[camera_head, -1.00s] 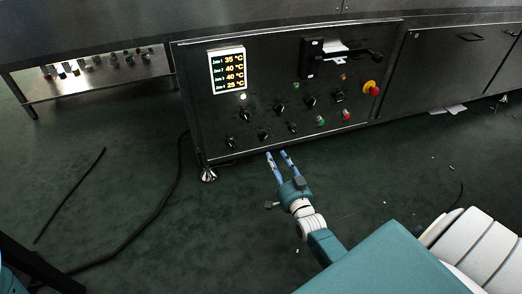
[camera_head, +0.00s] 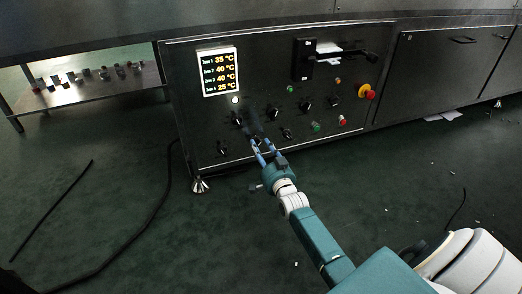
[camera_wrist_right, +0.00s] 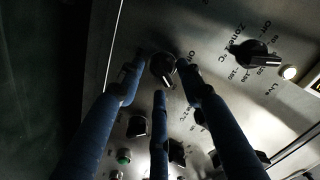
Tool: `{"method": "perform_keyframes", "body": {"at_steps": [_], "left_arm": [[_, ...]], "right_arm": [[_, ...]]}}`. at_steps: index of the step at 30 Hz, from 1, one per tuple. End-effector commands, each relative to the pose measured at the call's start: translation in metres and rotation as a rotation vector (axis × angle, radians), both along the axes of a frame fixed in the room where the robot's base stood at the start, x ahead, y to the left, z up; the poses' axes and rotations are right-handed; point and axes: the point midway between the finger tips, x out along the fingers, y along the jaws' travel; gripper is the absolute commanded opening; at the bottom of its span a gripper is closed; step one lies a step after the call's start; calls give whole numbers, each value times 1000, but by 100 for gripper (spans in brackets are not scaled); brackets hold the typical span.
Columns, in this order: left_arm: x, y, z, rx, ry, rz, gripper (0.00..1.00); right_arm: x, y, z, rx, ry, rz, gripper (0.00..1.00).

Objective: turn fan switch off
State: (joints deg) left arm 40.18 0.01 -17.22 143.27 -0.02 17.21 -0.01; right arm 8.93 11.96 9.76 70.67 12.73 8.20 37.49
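The control panel (camera_head: 210,120) of the dryer faces me in the head view, with several black knobs. I cannot read which one is labelled as the fan switch. My right gripper (camera_head: 260,146) reaches the panel's lower left part, at the lower row of knobs. I cannot tell whether the fingers touch this knob. A larger temperature knob (camera_wrist_right: 256,54) with a numbered scale is at the upper right there. My left gripper is not in view.
Dark cables (camera_head: 150,215) lie on the floor at left.

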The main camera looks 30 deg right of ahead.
Motion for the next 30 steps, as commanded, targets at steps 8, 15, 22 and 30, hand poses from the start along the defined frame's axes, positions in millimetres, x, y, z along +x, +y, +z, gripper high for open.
{"method": "perform_keyframes", "body": {"at_steps": [8,15,22,30], "left_arm": [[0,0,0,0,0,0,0],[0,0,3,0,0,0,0],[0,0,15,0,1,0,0],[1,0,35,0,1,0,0]], "right_arm": [[0,0,0,0,0,0,0],[0,0,0,-18,6,0,0],[0,0,3,-115,29,0,0],[-1,0,4,-335,83,0,0]]}}
